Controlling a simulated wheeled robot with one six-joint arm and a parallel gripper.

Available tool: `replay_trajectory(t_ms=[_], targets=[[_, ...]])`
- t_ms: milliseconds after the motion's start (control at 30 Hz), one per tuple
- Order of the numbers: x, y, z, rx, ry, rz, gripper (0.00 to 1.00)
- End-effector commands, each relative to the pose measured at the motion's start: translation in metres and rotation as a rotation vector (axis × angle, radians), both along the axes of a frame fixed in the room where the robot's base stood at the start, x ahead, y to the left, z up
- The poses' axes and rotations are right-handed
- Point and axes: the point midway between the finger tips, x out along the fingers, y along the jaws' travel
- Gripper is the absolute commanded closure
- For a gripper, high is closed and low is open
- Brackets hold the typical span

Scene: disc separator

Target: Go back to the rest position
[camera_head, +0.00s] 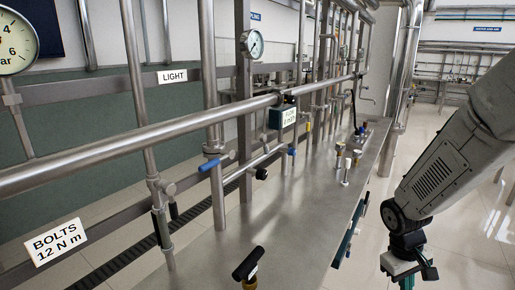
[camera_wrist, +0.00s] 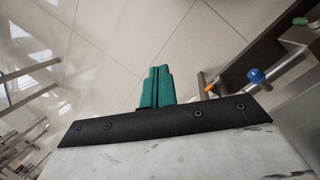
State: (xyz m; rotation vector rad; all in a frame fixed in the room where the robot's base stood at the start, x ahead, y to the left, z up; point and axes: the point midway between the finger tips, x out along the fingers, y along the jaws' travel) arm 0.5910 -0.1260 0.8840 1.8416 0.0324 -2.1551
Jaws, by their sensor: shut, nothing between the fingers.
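My gripper (camera_wrist: 157,86) shows in the wrist view as two green fingers side by side, shut with nothing between them. Behind the fingers is pale floor. In the head view my gripper (camera_head: 408,283) hangs at the lower right, below my grey arm, partly cut off by the bottom edge. It is to the right of the steel bench and apart from it.
A long steel bench (camera_head: 300,215) with valves and pipes fills the middle. A black T-handle (camera_head: 249,264) stands at its near end. Blue handles (camera_head: 211,166) stick out from the pipes on the left. Tiled floor (camera_head: 455,240) on the right is clear.

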Motion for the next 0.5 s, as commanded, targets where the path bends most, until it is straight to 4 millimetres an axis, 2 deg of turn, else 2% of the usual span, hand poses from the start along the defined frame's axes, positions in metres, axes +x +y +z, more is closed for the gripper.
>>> replay_trajectory(t_ms=[33, 200, 500], targets=[[-0.010, 0.004, 0.019, -0.001, 0.000, -0.033, 1.00], [-0.048, 0.023, 0.072, 0.019, 0.017, -0.141, 1.00], [-0.115, 0.061, 0.145, 0.102, -0.002, -0.256, 1.00]])
